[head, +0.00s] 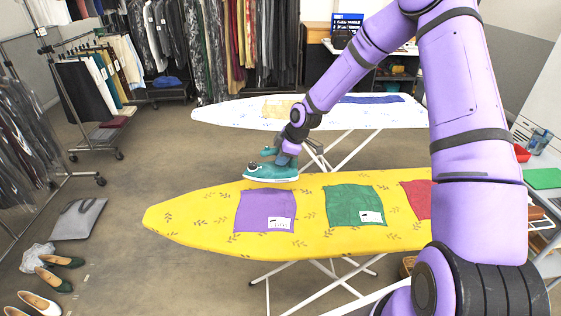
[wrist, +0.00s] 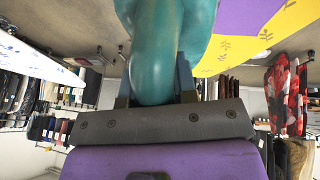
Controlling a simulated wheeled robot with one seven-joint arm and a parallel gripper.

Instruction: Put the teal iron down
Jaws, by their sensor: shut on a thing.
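The teal iron (head: 270,173) is held at its handle by my gripper (head: 285,156), over the far edge of the yellow ironing board (head: 180,217) near the purple cloth. In the head view the iron looks roughly level, sole down. I cannot tell whether it touches the board. In the wrist view the teal handle (wrist: 157,60) fills the space between the jaws of my gripper (wrist: 157,85). The purple cloth (head: 264,208), a green cloth (head: 354,204) and a red cloth (head: 418,198) lie on the yellow board.
A white ironing board (head: 225,112) stands behind, with a tan cloth and a blue cloth on it. Clothes racks (head: 100,75) stand at the left and back. Shoes (head: 55,280) and a grey bag (head: 77,219) lie on the floor at left. The yellow board's left end is bare.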

